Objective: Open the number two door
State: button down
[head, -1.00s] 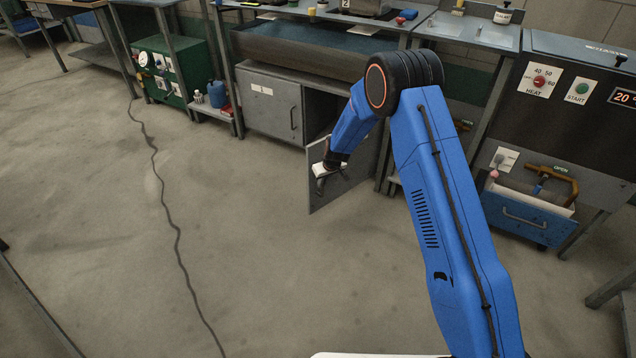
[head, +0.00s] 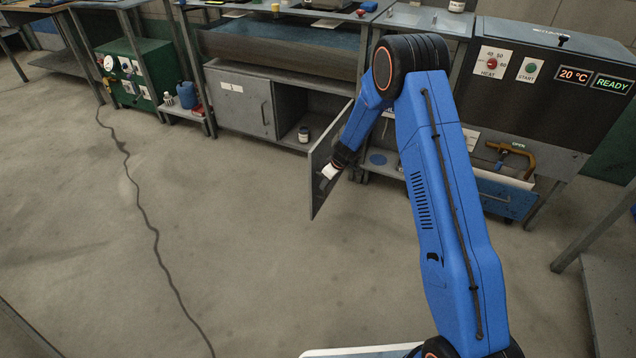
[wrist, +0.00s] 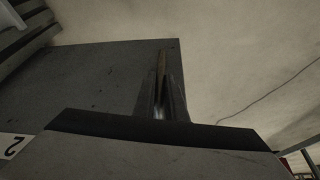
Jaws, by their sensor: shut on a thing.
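The number two door (head: 319,188) is a grey cabinet door standing swung out from the cabinet under the sink bench, well open. In the wrist view its grey panel (wrist: 85,75) fills the left, with a label bearing a 2 (wrist: 14,146) at lower left. My gripper (head: 328,172) is at the door's outer face near its free edge, shut on the door handle (wrist: 161,85). The fingers partly hide the handle. Inside the opened cabinet a small dark jar with a white label (head: 303,134) stands on the floor of the compartment.
The neighbouring cabinet door (head: 245,101) at left is closed. A green box (head: 130,75) and a blue jug (head: 187,94) stand farther left. A heater unit (head: 540,85) with a blue drawer (head: 505,196) is at right. A cable (head: 140,205) crosses the otherwise clear floor.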

jog(key=shift+s+d+r+n, duration=0.1)
jog(key=shift+d+n, duration=0.2)
jog(key=shift+d, duration=0.8)
jog(key=c, duration=1.8)
grip_release()
jog(key=shift+d, duration=0.1)
jog(key=v, duration=1.7)
jog(key=shift+d+r, duration=0.1)
jog(key=shift+d, duration=0.05)
